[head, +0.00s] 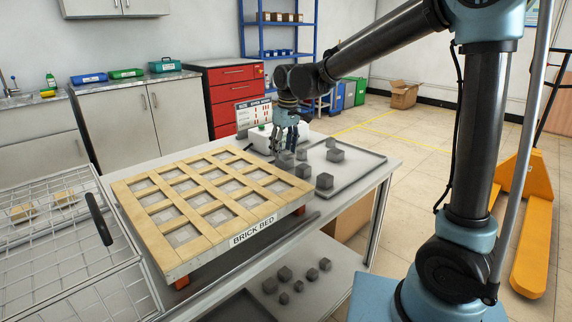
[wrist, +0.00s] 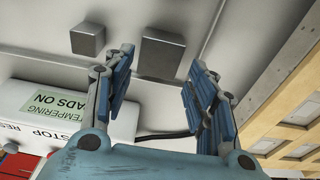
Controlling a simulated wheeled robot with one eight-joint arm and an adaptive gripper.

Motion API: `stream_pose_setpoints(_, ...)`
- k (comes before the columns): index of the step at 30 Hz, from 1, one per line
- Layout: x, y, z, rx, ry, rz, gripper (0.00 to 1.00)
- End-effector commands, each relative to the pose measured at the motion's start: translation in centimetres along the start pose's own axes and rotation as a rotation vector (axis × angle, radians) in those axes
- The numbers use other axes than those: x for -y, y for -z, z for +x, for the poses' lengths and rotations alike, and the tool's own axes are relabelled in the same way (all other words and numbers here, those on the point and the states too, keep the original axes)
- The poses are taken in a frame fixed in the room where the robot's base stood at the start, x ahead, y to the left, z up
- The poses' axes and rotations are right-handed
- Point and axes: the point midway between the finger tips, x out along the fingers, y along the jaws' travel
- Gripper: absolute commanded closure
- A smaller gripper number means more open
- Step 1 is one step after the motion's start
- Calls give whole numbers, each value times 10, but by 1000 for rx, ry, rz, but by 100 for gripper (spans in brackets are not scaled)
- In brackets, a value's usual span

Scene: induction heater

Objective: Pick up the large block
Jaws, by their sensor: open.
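Several dark grey blocks of differing sizes lie on the grey tray (head: 366,166) at the right of the table; one (head: 325,181) is at its near side and another (head: 335,155) is further back. In the wrist view my gripper (wrist: 163,65) is open and empty. The larger grey block (wrist: 162,52) there shows between and just beyond its fingertips; a smaller block (wrist: 88,39) is left of it. I cannot tell surely which block is largest.
The wooden brick bed (head: 170,207) fills the table's left. A white box with a sign (head: 256,139) stands behind my gripper; its label (wrist: 55,103) is close in the wrist view. Smaller blocks (head: 285,274) lie on the lower shelf. A wire rack (head: 60,255) is at the left.

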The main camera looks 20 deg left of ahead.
Motion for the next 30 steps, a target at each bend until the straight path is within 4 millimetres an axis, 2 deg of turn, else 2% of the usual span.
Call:
stream_pose_setpoints(9,-3,-6,39,0,0,0,48)
stream_pose_setpoints(19,-2,-7,44,0,0,0,48)
stream_pose_setpoints(26,-3,-7,44,0,0,0,100)
stream_pose_setpoints(30,-3,-7,44,0,0,0,100)
